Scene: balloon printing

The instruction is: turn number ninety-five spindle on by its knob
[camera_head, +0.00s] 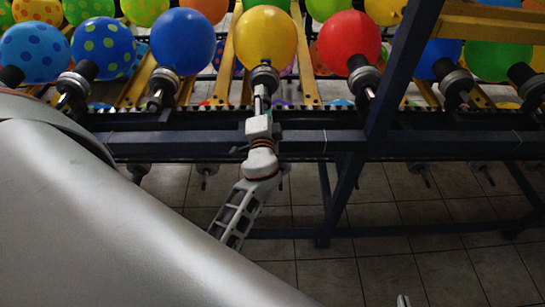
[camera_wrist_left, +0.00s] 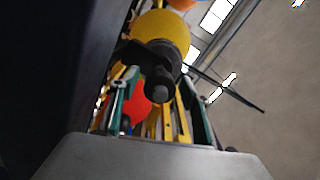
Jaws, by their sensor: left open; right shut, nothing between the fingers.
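My left gripper (camera_head: 261,98) is in the middle of the head view, right in front of the spindle (camera_head: 264,76) that carries a plain yellow balloon (camera_head: 265,38). In the left wrist view its green fingers are apart, one on each side of the dark knob (camera_wrist_left: 159,88) below the yellow balloon (camera_wrist_left: 162,32). The knob lies between them in the picture; I cannot tell whether they touch it. No spindle number is readable. Only a small pale tip of my right gripper (camera_head: 403,300) shows at the bottom edge, shut and empty, well away from the spindles.
Neighbouring spindles carry a blue balloon (camera_head: 183,41) to the left and a red balloon (camera_head: 348,40) to the right. A dark frame post (camera_head: 396,75) rises right of the red balloon. A dark rail (camera_head: 430,144) runs below the spindles. Tiled floor (camera_head: 400,250) is open in front.

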